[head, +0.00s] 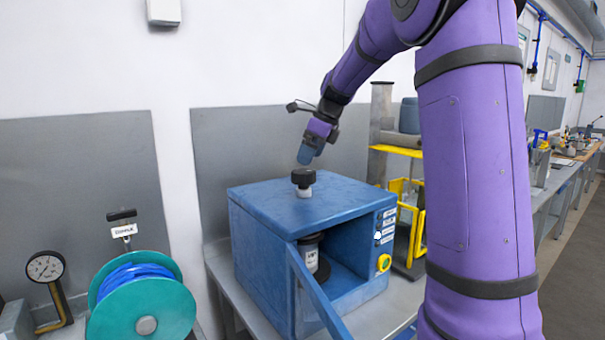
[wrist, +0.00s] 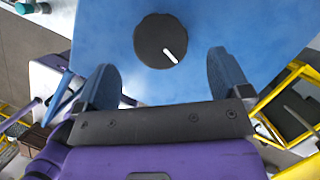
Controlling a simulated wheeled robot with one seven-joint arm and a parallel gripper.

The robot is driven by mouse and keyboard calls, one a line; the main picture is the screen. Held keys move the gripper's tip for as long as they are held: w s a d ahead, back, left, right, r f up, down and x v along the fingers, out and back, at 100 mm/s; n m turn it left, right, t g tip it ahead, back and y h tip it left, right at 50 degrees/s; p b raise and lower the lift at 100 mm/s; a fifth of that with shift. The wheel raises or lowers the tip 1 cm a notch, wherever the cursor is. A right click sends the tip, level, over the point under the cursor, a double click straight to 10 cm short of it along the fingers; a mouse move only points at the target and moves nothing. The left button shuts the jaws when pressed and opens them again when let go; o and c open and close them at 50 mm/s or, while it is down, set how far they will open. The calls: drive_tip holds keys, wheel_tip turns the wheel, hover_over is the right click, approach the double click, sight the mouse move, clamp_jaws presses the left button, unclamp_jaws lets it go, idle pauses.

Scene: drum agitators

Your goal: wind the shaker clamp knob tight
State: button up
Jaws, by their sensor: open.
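The clamp knob (head: 303,177) is black and round, on a short pale stem on top of the blue shaker box (head: 262,205). In the wrist view the knob (wrist: 160,40) shows from above with a white mark pointing to its lower right. My gripper (head: 307,158) is just above the knob in the head view. In the wrist view my gripper (wrist: 168,78) has its two blue fingers apart, with nothing between them, and the knob lies beyond the fingertips. Inside the open front of the box a dark container (head: 311,258) with a white label stands upright.
The box door (head: 315,290) hangs open at the front. A yellow rack (head: 405,210) stands to the right of the box. A teal reel (head: 142,305) with blue hose and a dial gauge (head: 46,268) are to the left. The box top around the knob is clear.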

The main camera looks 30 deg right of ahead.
sight(303, 171)
drive_tip(key=x, duration=0.6)
drive_tip(key=shift+f, duration=0.1)
drive_tip(key=c, duration=0.9)
